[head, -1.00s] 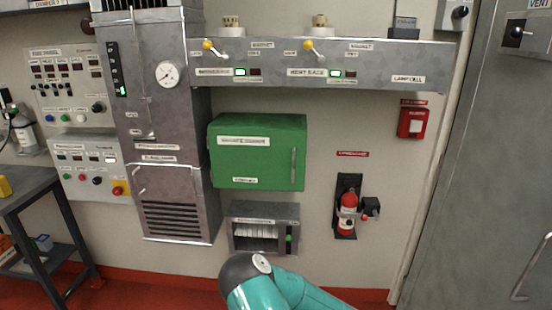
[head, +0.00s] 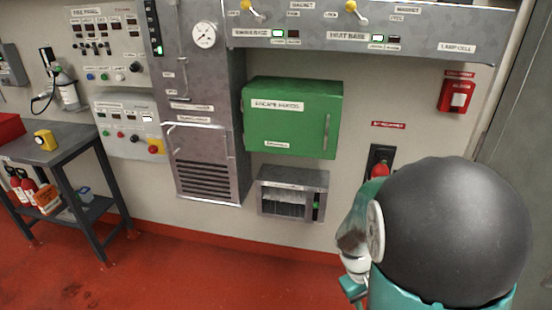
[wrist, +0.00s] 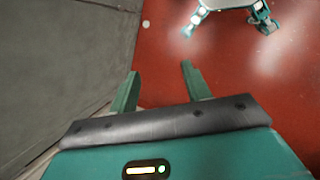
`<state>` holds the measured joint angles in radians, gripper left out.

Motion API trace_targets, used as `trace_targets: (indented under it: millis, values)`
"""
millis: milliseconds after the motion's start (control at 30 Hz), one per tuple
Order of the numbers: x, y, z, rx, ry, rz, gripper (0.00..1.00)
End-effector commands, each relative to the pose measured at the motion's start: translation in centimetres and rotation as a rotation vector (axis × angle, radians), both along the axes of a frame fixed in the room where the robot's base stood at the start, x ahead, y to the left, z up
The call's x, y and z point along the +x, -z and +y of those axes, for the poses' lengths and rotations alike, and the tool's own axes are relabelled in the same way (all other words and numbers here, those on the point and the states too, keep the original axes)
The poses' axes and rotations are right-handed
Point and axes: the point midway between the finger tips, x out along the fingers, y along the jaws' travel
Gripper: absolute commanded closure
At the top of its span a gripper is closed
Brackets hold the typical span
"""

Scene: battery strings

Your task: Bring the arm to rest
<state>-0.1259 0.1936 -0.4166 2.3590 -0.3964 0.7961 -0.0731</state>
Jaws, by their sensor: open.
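My gripper (wrist: 158,88) shows in the wrist view with its two teal fingers spread apart and nothing between them. It points down over the red floor, with a grey panel surface to its left. Part of my own legs shows at the top of that view. In the head view my arm, with a large dark rounded joint (head: 455,230) and teal links, fills the lower right. The fingers cannot be made out there.
A green cabinet (head: 320,110) hangs on the wall above a small grey box (head: 292,180). A grey cabinet (head: 205,150) stands left of them. A table (head: 70,145) at the left holds a yellow object (head: 45,139). The red floor (head: 190,265) in front is clear.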

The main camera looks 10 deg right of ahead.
Motion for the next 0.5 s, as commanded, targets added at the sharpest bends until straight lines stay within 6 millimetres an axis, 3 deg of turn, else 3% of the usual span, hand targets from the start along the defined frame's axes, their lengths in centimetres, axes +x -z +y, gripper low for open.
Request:
trace_targets:
  millis: [200, 500]
  values:
    - [1.2, -5.8, 4.4, 0.1, 0.028, -0.206, 0.52]
    - [0.4, -14.0, 9.9, 0.216, 0.038, -0.462, 0.52]
